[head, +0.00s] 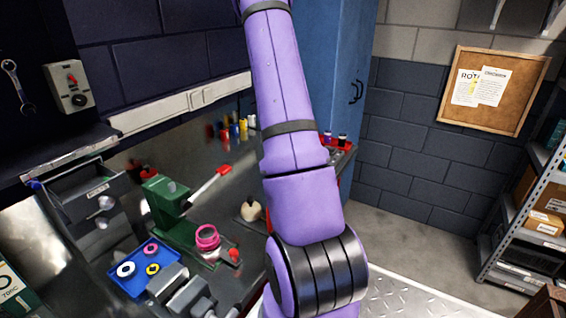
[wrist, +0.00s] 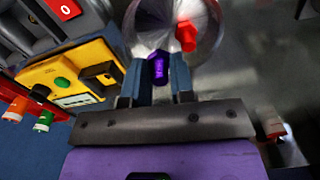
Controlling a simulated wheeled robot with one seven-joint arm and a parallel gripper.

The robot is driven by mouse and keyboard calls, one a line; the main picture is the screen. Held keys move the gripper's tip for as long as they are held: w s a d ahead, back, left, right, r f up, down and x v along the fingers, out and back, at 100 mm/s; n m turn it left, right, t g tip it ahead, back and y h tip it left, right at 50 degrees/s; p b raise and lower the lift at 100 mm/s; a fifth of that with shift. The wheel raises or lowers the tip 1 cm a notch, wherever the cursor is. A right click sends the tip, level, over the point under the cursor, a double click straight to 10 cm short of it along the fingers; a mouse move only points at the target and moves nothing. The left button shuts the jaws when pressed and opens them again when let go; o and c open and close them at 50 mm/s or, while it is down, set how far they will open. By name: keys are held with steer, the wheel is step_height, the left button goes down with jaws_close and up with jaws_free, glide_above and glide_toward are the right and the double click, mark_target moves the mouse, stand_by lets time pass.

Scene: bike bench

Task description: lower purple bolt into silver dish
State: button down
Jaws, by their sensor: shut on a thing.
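The purple bolt (wrist: 158,68) is held between the blue fingers of my gripper (wrist: 157,82) in the wrist view. My gripper is shut on it. The round silver dish (wrist: 155,22) shows just beyond the fingertips, and the bolt overlaps its near rim in the picture. I cannot tell how high the bolt is above the dish. A red bolt-like piece (wrist: 186,37) shows at the dish's right side. In the head view my arm blocks the centre, and I cannot make out the gripper, bolt or dish there.
A yellow box (wrist: 65,80) with coloured knobs stands left of my gripper in the wrist view. In the head view, a green press (head: 170,205) and a blue tray (head: 132,283) with rings stand on the bench at left. A blue cabinet (head: 335,70) stands behind my arm.

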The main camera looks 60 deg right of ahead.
steer(key=shift+f, duration=0.9)
stand_by(0.5)
steer(key=c, duration=0.9)
jaws_free()
step_height(320, 180, up, 11)
steer(key=shift+f, duration=0.15)
